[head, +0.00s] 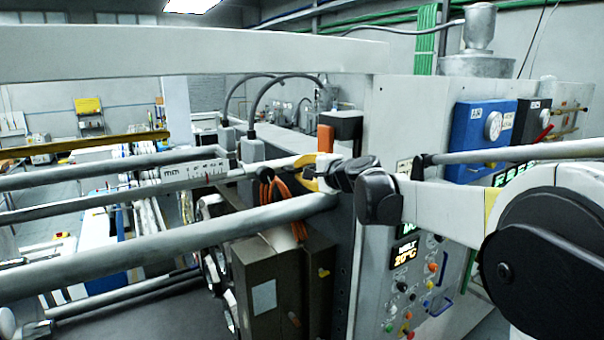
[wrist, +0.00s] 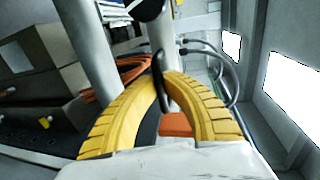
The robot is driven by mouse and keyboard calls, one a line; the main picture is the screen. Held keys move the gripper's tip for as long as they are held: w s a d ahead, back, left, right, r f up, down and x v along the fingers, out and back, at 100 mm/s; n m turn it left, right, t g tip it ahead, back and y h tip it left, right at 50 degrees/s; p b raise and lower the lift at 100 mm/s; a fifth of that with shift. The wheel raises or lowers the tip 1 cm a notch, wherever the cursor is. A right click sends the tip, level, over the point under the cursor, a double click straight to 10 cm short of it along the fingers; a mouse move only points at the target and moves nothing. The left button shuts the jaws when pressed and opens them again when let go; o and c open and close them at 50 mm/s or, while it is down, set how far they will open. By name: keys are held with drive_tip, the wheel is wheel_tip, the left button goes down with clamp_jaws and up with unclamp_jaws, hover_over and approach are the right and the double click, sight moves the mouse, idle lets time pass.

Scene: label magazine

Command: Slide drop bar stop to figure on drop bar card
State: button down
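A grey bar with a white mm scale (head: 195,172) runs in from the left in the head view and ends near my gripper. I take it to be the drop bar; the stop cannot be told apart for sure. My gripper (head: 299,162) has yellow fingers and lies by the bar's right end. In the wrist view the yellow fingers of my gripper (wrist: 162,78) arch together, their tips close on each other at a narrow dark piece. I cannot tell whether that piece is held or is part of the fingertips. No drop bar card can be made out.
Other thick grey bars (head: 170,240) run alongside, above a brown box (head: 285,270). An orange block (head: 325,138) and orange cables (head: 283,190) are close to my gripper. The machine's panel (head: 418,275) with buttons and a display stands at the right.

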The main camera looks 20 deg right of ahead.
drive_tip(key=c, duration=1.5)
unclamp_jaws()
drive_tip(key=shift+a, duration=0.1)
drive_tip(key=shift+s, duration=0.1)
drive_tip(key=v, duration=1.2)
